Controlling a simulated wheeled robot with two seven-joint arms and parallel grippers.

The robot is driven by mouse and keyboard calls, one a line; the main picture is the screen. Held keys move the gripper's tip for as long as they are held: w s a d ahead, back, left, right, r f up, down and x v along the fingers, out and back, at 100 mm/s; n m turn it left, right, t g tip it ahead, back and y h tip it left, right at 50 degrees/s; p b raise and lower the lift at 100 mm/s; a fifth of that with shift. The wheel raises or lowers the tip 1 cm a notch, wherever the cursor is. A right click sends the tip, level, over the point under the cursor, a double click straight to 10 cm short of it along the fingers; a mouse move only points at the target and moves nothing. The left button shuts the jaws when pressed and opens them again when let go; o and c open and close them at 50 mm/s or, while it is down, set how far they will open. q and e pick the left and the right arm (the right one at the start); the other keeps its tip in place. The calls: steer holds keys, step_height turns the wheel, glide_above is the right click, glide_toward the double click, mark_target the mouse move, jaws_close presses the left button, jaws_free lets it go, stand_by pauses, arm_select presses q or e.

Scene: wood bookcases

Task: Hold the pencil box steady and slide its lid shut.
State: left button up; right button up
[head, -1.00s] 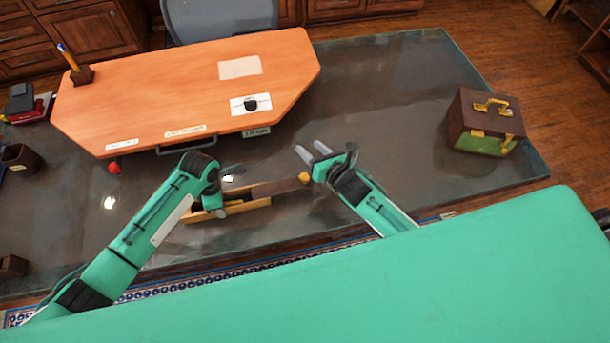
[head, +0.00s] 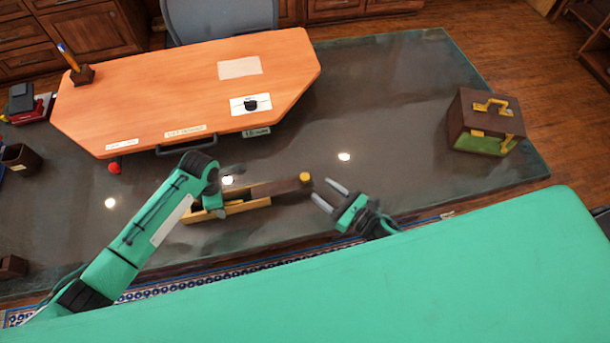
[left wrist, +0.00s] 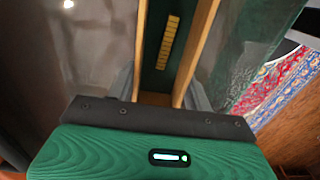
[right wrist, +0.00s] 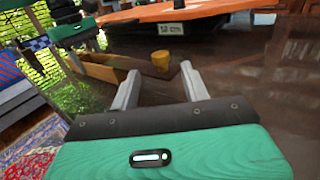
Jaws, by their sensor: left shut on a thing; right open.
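The pencil box (head: 250,205) is a long light-wood tray lying on the glass-topped desk. Its dark brown lid (head: 275,189) sticks out past the box's right end, leaving the left part open. A yellow knob (head: 305,178) stands at the lid's outer end; it also shows in the right wrist view (right wrist: 160,60). In the left wrist view, the box's side walls (left wrist: 199,50) flank a dark green inside holding a yellow segmented item (left wrist: 166,45). My right gripper (head: 322,190) is open and empty, just right of the knob.
An orange raised board (head: 190,90) with a handle and labels stands behind the box. A red ball (head: 115,168) lies at its left front. A brown case (head: 485,122) with yellow fittings sits at far right. Desk between it and my right gripper is clear.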

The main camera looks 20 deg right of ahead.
mark_target(309, 180)
steer(key=x, duration=0.8)
steer(key=shift+w+a, duration=0.1)
jaws_close()
